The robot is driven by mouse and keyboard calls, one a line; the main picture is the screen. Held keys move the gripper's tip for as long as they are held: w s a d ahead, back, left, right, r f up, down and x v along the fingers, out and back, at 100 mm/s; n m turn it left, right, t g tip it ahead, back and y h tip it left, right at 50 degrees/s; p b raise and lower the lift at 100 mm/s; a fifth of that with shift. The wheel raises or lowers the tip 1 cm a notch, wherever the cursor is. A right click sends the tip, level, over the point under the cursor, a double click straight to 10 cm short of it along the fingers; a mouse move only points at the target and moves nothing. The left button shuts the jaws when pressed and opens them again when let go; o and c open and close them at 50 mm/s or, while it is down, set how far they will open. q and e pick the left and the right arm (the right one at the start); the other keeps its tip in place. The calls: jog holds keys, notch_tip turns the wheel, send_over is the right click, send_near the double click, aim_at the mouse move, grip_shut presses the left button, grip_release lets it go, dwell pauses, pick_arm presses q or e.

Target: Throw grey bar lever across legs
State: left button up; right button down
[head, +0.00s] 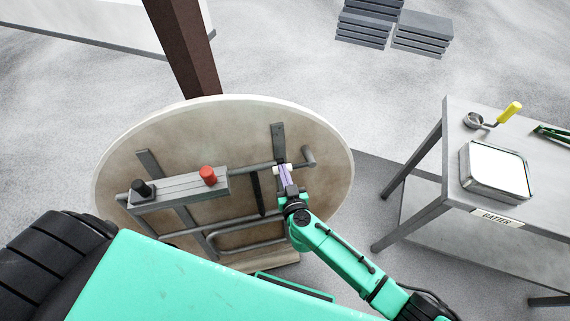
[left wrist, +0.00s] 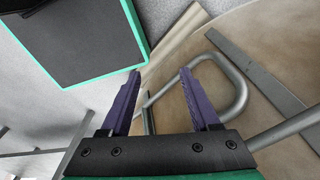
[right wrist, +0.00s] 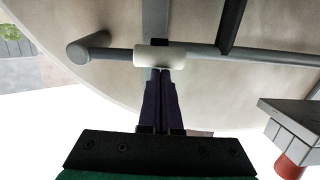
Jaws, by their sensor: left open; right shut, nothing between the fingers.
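A round tabletop (head: 225,120) stands on edge with its underside facing me. Flat grey legs (head: 278,140) and bent grey tubes (head: 232,218) lie against it. A grey bar (head: 242,168) with a bent end at right runs across a leg and carries a white sleeve (right wrist: 165,56). My right gripper (head: 286,172) is shut and empty, its fingertips at the sleeve's lower edge; whether they touch I cannot tell. My left gripper (left wrist: 160,73) is open and empty, above a bent tube (left wrist: 235,80). It is not seen in the head view.
A grey box (head: 180,190) with a black knob (head: 142,190) and a red knob (head: 208,175) crosses the underside. A brown post (head: 183,45) rises behind. At right, a metal table (head: 455,130) holds a tray (head: 495,172) and a yellow-handled tool (head: 508,113). Grey slatted stacks (head: 422,35) stand far back.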

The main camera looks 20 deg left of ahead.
jog(key=shift+f, duration=0.15)
jog(key=shift+s+d, duration=0.1)
jog(key=p+v, duration=0.1)
jog(key=v, duration=1.3)
jog(key=shift+s+p, duration=0.15)
jog(key=shift+p, duration=0.2)
jog(key=shift+d, duration=0.1)
